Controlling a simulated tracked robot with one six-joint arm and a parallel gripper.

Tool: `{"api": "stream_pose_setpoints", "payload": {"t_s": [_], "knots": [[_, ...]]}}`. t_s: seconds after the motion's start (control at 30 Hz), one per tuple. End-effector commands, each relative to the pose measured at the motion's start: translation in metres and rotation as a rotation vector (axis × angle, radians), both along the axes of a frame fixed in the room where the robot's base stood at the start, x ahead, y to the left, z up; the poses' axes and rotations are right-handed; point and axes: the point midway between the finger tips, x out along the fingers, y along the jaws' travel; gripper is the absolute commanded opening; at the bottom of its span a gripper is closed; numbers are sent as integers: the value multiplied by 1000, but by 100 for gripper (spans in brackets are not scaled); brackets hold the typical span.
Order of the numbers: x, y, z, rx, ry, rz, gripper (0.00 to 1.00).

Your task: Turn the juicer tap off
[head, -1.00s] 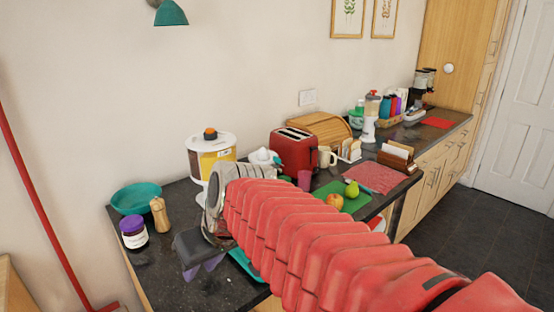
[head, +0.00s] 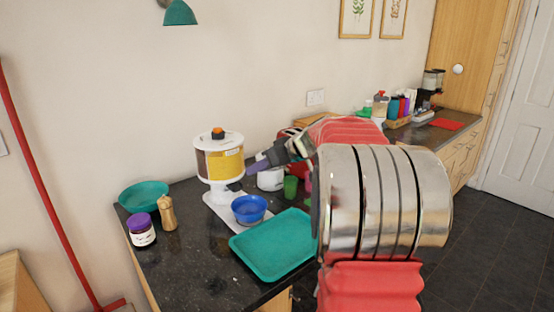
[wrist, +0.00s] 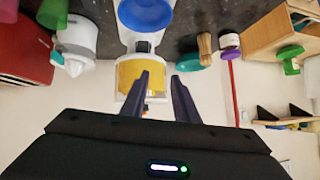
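The juicer (head: 219,163) stands at the back left of the dark worktop, with a white lid, an orange knob and a brown-and-yellow tank. It shows upside down in the wrist view (wrist: 130,74). A blue bowl (head: 248,209) sits in front of its base, on a pale tray. The tap's setting is too small to tell. My gripper (head: 254,164) is just right of the tank in the head view. In the wrist view its dark purple fingers (wrist: 160,75) are apart and empty, the left one overlapping the tank. Contact cannot be told.
A teal tray (head: 272,246) lies at the front. A teal bowl (head: 144,196), a purple-lidded jar (head: 141,231) and a wooden mill (head: 167,213) stand left. A green cup (head: 290,187) and white citrus squeezer (head: 271,180) stand close right. My arm hides much of the right worktop.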

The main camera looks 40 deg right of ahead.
Motion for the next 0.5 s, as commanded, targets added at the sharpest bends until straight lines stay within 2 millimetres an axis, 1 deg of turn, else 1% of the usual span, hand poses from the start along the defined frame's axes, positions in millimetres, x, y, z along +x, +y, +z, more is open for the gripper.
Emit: {"api": "stream_pose_setpoints", "payload": {"t_s": [0.03, 0.1, 0.17, 0.2, 0.27, 0.3, 0.4, 0.5], "knots": [[4, -26, -5, -4, -25, -16, 27], [9, -57, -8, -18, -63, -30, 27], [12, -84, -10, -30, -99, -45, 27], [13, -103, -13, -41, -121, -56, 27], [13, -131, -16, -57, -153, -73, 27], [13, -148, -19, -68, -175, -84, 27], [10, -185, -24, -97, -219, -108, 27], [6, -209, -27, -117, -247, -125, 27]]}}
